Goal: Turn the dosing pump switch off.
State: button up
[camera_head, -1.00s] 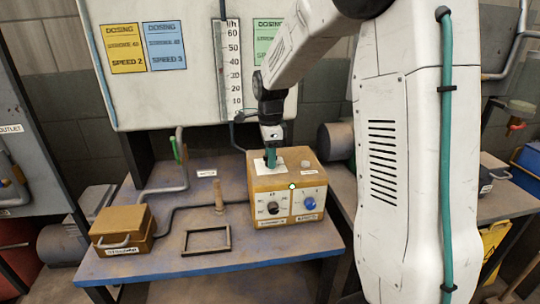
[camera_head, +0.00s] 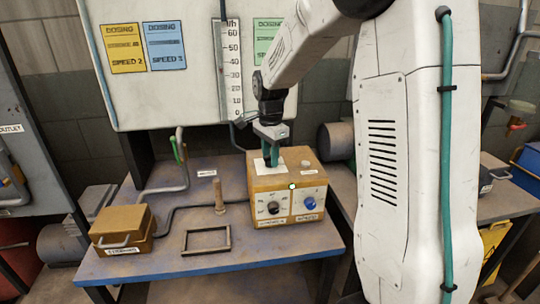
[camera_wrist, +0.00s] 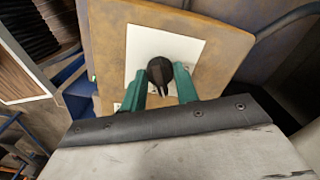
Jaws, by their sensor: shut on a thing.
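The tan pump box (camera_head: 300,178) stands on the bench under the gauge board. A white plate (camera_wrist: 190,47) lies on its top, with a black switch knob (camera_wrist: 160,70) in the middle. My gripper (camera_head: 271,163) reaches down onto that plate. In the wrist view its two teal fingers (camera_wrist: 160,80) are shut on the knob, one on each side. The fingers hide the knob in the head view. The front face has a black dial (camera_head: 273,207) and a blue dial (camera_head: 309,203).
A smaller tan box with a handle (camera_head: 121,225) sits at the bench's left. A wooden peg (camera_head: 219,195) and an empty dark frame (camera_head: 206,241) stand between the boxes. Pipes run behind them. The bench front is clear.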

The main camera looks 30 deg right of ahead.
jog(key=n, duration=0.6)
jog(key=shift+n, duration=0.3)
jog(key=n, duration=0.6)
jog(key=shift+n, duration=0.3)
jog(key=o, duration=1)
notch_tip(320, 180, up, 8)
jog(key=shift+f, duration=0.1)
